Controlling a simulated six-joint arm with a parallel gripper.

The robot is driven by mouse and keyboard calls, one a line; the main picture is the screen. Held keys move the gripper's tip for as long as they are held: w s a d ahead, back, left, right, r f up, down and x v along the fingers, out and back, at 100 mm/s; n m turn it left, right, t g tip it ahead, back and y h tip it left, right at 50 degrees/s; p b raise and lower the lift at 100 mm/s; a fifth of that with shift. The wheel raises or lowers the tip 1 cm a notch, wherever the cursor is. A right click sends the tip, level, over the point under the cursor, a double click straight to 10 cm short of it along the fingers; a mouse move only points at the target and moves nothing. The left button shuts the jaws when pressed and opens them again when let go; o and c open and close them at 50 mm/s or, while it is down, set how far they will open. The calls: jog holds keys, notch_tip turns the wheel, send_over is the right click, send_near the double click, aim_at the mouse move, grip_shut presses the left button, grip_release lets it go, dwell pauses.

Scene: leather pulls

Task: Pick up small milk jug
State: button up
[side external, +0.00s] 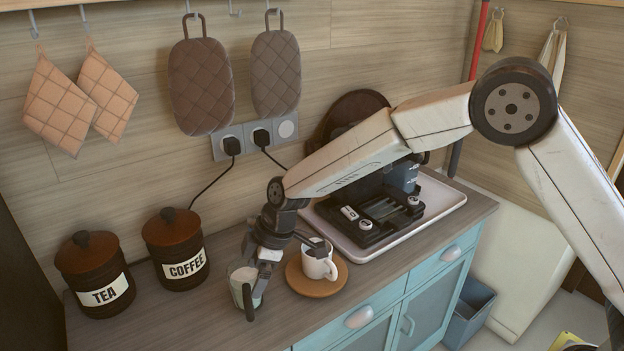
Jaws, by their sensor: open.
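The small milk jug (240,278), pale with a dark handle toward the front, stands on the wooden counter near its front edge. My gripper (262,262) is pointed down, right at the jug's upper right side. Its jaws are open, and one finger overlaps the jug's rim in the picture. I cannot tell whether it touches the jug. Part of the jug's right side is hidden by the finger.
A white mug (318,268) stands on a round wooden board (335,287) close right of my gripper. A coffee machine (385,208) sits on a tray (447,197) behind. TEA (95,277) and COFFEE (177,250) canisters stand left. The counter's front left (150,325) is clear.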

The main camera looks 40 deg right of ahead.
aim_at(246, 291)
jog(key=shift+a+f, duration=0.15)
jog(key=shift+f, duration=0.25)
jog(key=shift+x, duration=2.6)
jog(key=shift+w, duration=0.1)
jog(key=shift+r, duration=0.1)
grip_shut()
jog(key=shift+r, duration=0.35)
